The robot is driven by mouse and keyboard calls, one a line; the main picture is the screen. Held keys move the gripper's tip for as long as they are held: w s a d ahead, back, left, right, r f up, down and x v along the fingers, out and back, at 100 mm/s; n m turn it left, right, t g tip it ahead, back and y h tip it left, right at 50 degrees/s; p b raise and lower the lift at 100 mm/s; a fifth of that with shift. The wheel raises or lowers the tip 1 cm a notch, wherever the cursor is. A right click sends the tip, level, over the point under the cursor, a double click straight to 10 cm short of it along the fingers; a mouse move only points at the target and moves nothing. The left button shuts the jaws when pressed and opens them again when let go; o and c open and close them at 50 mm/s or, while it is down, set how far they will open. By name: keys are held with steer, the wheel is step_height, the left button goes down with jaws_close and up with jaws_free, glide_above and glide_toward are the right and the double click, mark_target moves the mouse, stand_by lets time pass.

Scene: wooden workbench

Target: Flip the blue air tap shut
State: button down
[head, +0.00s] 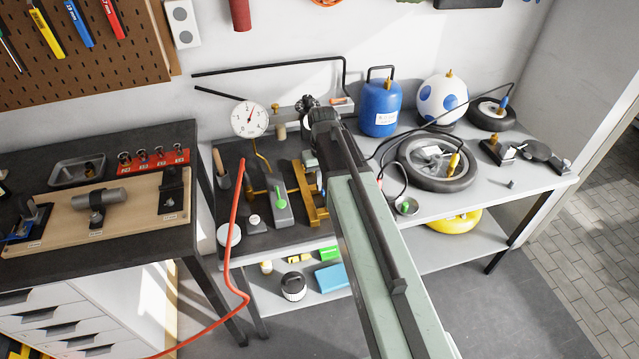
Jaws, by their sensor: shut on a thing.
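My gripper (309,103) is at the grey rail (290,112) along the back of the bench, beside an orange-marked part (342,101). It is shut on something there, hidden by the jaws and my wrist. I cannot make out a blue tap handle at the rail. Its position, open or shut, cannot be told. A small blue fitting (504,102) stands on the small wheel at the back right, well apart from my gripper.
A dial gauge (249,119) stands left of my gripper, and a blue tank (380,107) stands right. A spotted ball (443,99) and a large wheel (437,163) are further right. Black hoses cross the bench. A red hose (233,240) hangs at front left.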

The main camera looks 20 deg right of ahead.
steer(key=shift+w, duration=0.15)
steer(key=c, duration=1.5)
jaws_free()
step_height(320, 180, up, 8)
steer(key=p, duration=0.7)
steer(key=shift+f+p, duration=0.15)
steer(key=shift+p, duration=0.25)
steer(key=s+a, duration=0.1)
steer(key=s, duration=0.2)
steer(key=s+a+f+b, duration=0.1)
steer(key=s, duration=0.3)
steer(key=s+a, duration=0.1)
steer(key=s, duration=0.3)
steer(key=shift+s+a+f, duration=0.15)
steer(key=shift+s+a, duration=0.05)
steer(key=shift+a, duration=0.2)
